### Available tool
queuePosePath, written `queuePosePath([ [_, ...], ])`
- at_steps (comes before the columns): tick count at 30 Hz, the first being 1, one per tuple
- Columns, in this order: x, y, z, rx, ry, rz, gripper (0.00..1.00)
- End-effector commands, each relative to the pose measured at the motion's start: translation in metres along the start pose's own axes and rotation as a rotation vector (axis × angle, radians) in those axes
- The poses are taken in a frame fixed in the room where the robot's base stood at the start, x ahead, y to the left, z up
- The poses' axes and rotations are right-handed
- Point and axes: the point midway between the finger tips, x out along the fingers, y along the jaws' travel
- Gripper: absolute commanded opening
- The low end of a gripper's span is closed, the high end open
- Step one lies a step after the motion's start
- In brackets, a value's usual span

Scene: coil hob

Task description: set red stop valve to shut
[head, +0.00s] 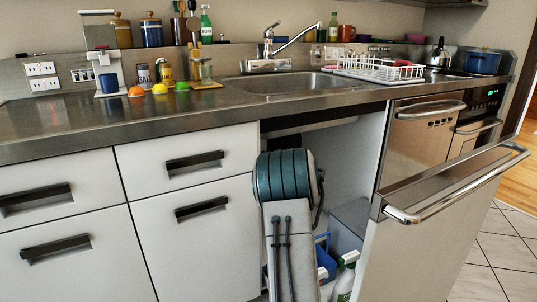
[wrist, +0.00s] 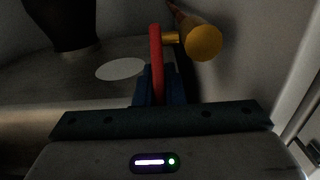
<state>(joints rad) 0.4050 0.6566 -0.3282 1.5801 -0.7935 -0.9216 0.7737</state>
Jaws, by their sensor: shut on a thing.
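In the wrist view, the red stop valve lever (wrist: 156,50) is a straight red bar, running upward from between my jaws. Beside its upper end, to the right, is the rounded brass-coloured valve body (wrist: 203,42), joined to it by a short brass stem. My gripper (wrist: 156,88) has dark blue fingers closed around the lower part of the lever. The lever hides part of the fingers' inner faces. In the head view my arm reaches into the open space under the sink and hides the gripper and valve.
A dark cylindrical shape (wrist: 62,22) stands at upper left in the wrist view, near a pale oval patch (wrist: 121,69). In the head view, a spray bottle (head: 346,277) and a blue caddy (head: 326,262) stand low in the cabinet, right of my arm. An open door (head: 440,215) is at right.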

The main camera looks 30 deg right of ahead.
Motion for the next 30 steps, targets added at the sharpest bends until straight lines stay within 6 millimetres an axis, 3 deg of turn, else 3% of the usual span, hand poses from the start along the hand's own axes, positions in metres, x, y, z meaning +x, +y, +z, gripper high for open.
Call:
queuePosePath([
  [7, 0.002, 0.000, -0.008, 0.002, -0.074, 0.001, 0.00],
  [30, 0.013, 0.000, -0.007, 0.001, -0.348, 0.000, 0.00],
])
